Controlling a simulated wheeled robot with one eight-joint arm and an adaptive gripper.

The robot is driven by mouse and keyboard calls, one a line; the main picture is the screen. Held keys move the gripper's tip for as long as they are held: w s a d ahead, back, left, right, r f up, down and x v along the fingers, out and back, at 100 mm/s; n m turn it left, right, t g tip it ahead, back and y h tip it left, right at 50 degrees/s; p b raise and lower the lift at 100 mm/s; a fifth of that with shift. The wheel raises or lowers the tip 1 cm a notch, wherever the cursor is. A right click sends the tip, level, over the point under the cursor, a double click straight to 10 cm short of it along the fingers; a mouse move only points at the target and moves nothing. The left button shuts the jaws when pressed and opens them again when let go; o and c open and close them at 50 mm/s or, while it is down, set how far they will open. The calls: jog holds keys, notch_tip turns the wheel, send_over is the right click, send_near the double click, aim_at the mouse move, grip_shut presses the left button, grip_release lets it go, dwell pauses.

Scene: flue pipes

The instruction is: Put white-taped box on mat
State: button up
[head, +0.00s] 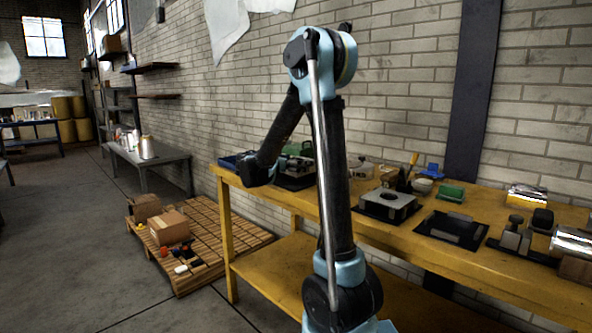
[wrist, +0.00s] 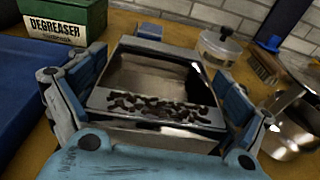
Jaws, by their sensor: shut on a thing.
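In the wrist view my gripper (wrist: 158,85) has its two blue-and-grey fingers on either side of a box-like thing (wrist: 150,128). It has pale edges, a brownish, shiny upper face and a pale band with dark blotches. The fingers are closed against its sides. I cannot tell whether the pale band is white tape.
The yellow bench (head: 530,275) is crowded. A green degreaser box (wrist: 68,20) and a blue tray (wrist: 22,85) are left of the gripper. A lidded pot (wrist: 220,45) and a metal can (wrist: 295,125) are right. A grey block (head: 388,204) stands mid-bench. A pallet (head: 205,255) stands on the floor.

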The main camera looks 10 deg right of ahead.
jog(key=shift+f, duration=0.75)
jog(key=o, duration=1)
jog(key=shift+c, duration=0.2)
jog(key=v, duration=1.2)
jog(key=shift+s+f, duration=0.1)
